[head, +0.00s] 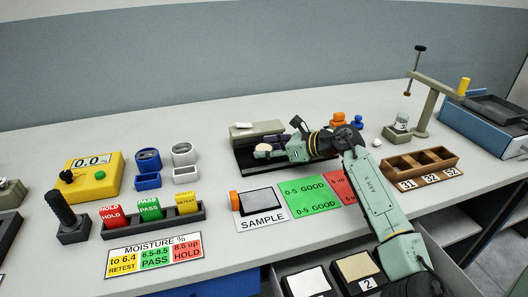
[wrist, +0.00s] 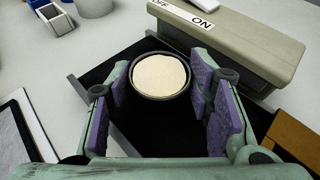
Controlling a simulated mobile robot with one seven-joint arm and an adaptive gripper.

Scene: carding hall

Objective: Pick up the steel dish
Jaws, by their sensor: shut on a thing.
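The steel dish (wrist: 160,98) is a round dark-rimmed dish with a flat cream-coloured filling, seen in the wrist view between my purple finger pads. In the head view the dish (head: 261,153) is small and partly covered by my gripper (head: 276,150). My gripper (wrist: 160,78) is shut on the dish, a pad at either side. The dish is over the black platform (wrist: 140,125) of a unit with an OFF/ON bar (wrist: 235,40). I cannot tell whether the dish touches the platform.
A sample card (head: 262,222) and green card (head: 310,195) lie in front. A brown compartment tray (head: 420,162) and a clamp stand (head: 421,125) stand to the right. Left are a yellow 0.0 meter (head: 95,178) and coloured blocks in a rack (head: 153,221). A drawer with pads (head: 310,283) is open below.

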